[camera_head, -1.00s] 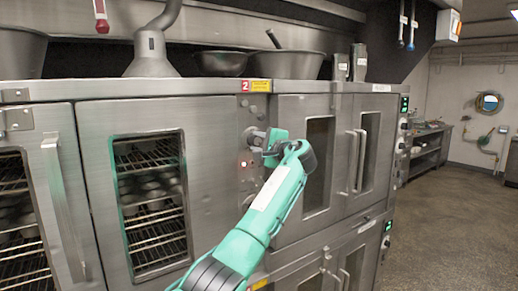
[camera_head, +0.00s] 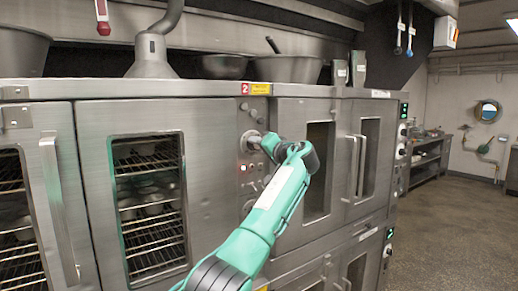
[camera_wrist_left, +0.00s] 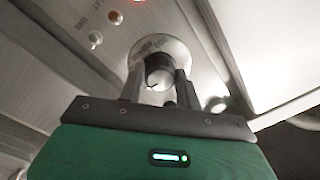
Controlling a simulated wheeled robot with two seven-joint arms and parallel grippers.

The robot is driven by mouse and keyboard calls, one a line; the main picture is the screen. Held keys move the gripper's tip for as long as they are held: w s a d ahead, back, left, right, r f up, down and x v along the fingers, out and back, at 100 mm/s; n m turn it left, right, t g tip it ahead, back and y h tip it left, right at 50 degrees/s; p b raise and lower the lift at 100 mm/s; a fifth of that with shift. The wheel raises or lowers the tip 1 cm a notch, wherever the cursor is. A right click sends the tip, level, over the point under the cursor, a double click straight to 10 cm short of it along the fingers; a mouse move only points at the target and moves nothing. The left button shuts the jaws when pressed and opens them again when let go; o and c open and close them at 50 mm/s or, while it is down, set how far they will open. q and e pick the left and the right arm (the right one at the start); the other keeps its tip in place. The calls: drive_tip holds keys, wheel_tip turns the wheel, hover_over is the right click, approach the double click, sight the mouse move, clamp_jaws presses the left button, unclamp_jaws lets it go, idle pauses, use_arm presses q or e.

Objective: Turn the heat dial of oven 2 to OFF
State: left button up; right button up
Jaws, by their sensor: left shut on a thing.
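The heat dial (camera_wrist_left: 158,72) of oven 2 shows in the left wrist view as a round metal knob on a wider disc. My left gripper (camera_wrist_left: 158,90) has one dark finger on each side of the knob and is shut on it. In the head view the left gripper (camera_head: 262,143) is at the control panel beside the red "2" label (camera_head: 245,88), and it partly hides the dial (camera_head: 250,140). A dark mark shows on the knob's face; I cannot read the setting. My right gripper is not in view.
A lit red lamp (camera_head: 243,167) and small switches (camera_wrist_left: 95,39) sit on the same panel. Oven doors with long vertical handles (camera_head: 58,205) flank it. Pans and bowls (camera_head: 285,68) stand on top. Open floor (camera_head: 450,235) lies to the right.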

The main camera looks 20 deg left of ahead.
use_arm(q)
drive_tip(key=n, duration=0.4)
drive_tip(key=shift+f+n, duration=0.2)
drive_tip(key=shift+n, duration=0.2)
drive_tip(key=shift+w+d+n+g, duration=0.1)
drive_tip(key=shift+n+g, duration=0.2)
drive_tip(key=shift+n, duration=6.5)
drive_tip(key=o, duration=0.9)
drive_tip(key=shift+c, duration=0.2)
drive_tip(key=shift+o, duration=0.7)
drive_tip(key=shift+r+n, duration=0.15)
drive_tip(key=shift+n, duration=0.15)
